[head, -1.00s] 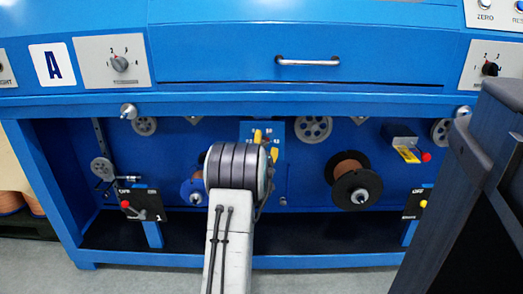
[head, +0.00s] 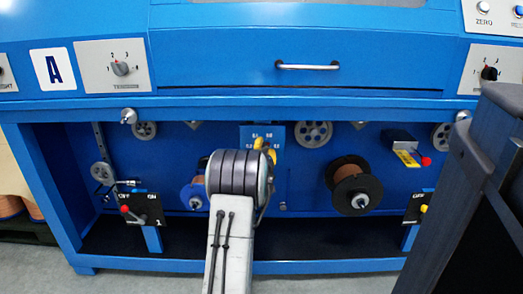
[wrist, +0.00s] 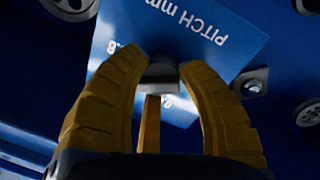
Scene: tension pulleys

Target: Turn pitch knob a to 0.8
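The pitch plate (head: 278,131) is a blue panel with white numbers under the machine's top, partly hidden behind my arm. In the wrist view the plate (wrist: 237,48) is upside down, with "PITCH mm" and a partly covered ".8" readable. The pitch knob (wrist: 160,74) is a small grey-black piece between my fingertips, with its pointing direction unclear. In the head view the gripper (head: 264,147) is at the plate, mostly hidden by my wrist.
The blue machine has a drawer handle (head: 307,67) above. A copper spool (head: 354,188) and a pulley (head: 314,134) are right of my arm. A left tension knob (head: 121,68) is beside the "A" label (head: 52,68). A switch box (head: 142,208) is at lower left.

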